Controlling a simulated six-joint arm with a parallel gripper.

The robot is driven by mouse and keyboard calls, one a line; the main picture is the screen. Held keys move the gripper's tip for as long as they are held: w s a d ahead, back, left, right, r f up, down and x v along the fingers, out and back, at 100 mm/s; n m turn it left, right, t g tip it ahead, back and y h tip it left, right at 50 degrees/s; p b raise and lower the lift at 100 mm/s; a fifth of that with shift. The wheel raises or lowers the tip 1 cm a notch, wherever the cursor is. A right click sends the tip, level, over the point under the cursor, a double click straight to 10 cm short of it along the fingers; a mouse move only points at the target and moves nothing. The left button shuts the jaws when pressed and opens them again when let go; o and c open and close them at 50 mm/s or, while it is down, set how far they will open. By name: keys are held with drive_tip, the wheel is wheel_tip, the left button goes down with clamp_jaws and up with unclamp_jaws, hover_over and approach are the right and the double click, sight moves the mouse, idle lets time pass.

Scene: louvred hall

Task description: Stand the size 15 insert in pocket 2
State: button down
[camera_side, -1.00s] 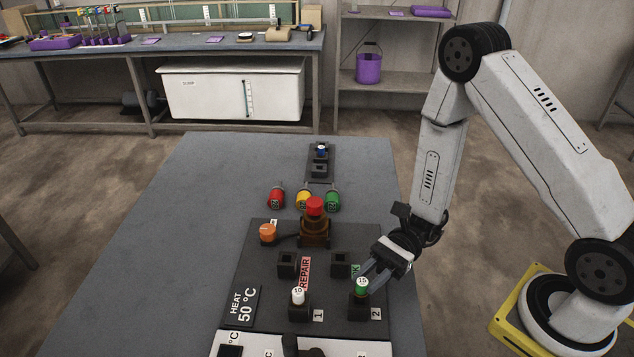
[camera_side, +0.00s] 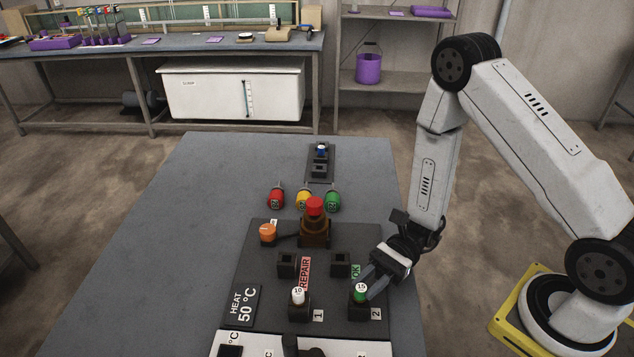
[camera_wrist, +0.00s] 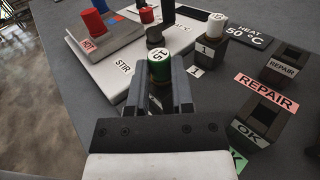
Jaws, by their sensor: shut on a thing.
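The size 15 insert (camera_side: 361,290) is green with a white top marked 15. It stands upright at pocket 2 (camera_side: 357,311), a dark square block beside the label 2, with its lower part inside or hidden by the block. My gripper (camera_side: 370,287) reaches it from the upper right and is shut on it. In the wrist view the insert (camera_wrist: 159,66) shows between the two fingers of my gripper (camera_wrist: 160,88). The white size 10 insert (camera_side: 298,297) stands in pocket 1 (camera_side: 299,312), to the left.
Two empty blocks stand behind, by the REPAIR (camera_side: 305,273) and OK labels. A brown post with a red top (camera_side: 314,207) stands farther back. Red (camera_side: 276,198), yellow (camera_side: 302,200) and green (camera_side: 332,201) pieces lie beyond the board. The table's left side is clear.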

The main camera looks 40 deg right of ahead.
drive_tip(key=shift+f, duration=0.1)
drive_tip(key=shift+c, duration=2.1)
unclamp_jaws()
drive_tip(key=shift+w+d+r, duration=0.15)
drive_tip(key=shift+d+r, duration=1.65)
drive_tip(key=shift+d, duration=0.1)
drive_tip(key=d, duration=0.7)
drive_tip(key=shift+w+d, duration=0.25)
drive_tip(key=shift+d, duration=0.05)
